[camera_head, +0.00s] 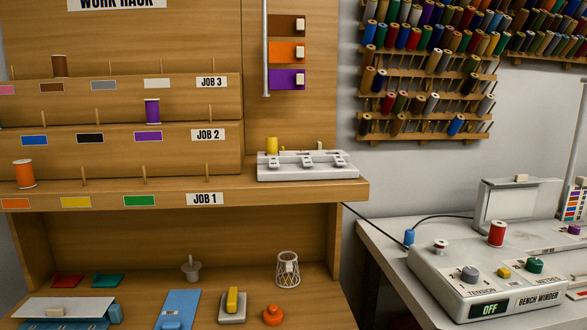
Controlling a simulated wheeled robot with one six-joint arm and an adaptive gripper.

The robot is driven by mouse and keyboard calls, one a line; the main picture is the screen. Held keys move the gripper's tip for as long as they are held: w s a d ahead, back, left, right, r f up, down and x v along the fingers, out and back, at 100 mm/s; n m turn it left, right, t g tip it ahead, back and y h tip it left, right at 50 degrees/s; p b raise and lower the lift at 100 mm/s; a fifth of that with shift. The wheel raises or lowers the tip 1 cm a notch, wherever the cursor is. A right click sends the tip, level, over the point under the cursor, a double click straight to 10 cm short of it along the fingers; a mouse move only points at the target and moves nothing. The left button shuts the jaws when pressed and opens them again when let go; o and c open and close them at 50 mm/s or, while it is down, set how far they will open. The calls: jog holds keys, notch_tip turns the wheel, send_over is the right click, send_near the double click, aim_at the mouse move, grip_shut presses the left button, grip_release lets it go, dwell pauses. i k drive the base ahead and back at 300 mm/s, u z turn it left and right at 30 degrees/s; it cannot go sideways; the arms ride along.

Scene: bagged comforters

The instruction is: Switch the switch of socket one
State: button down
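A white power strip (305,172) lies on the right end of the work rack's JOB 1 shelf. Three switches sit in a row on its top: a left one (273,161), a middle one (308,160) and a right one (338,160). Their markings are too small to read, so I cannot tell which belongs to socket one or which way each is set. A yellow piece (271,145) stands behind the left switch, and a small pale piece (319,146) stands further right. My gripper is not in view.
The wooden work rack (272,187) holds thread spools on stepped tiers. A bench winder (490,280) reading OFF stands on a table at the right, with a dark cable (375,227) running towards the rack. The lower shelf carries small tools. The space before the strip looks clear.

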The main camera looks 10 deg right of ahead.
aim_at(273, 163)
jog(key=k, duration=1.35)
jog(key=u, duration=0.55)
jog(key=i, duration=1.45)
jog(key=z, duration=0.55)
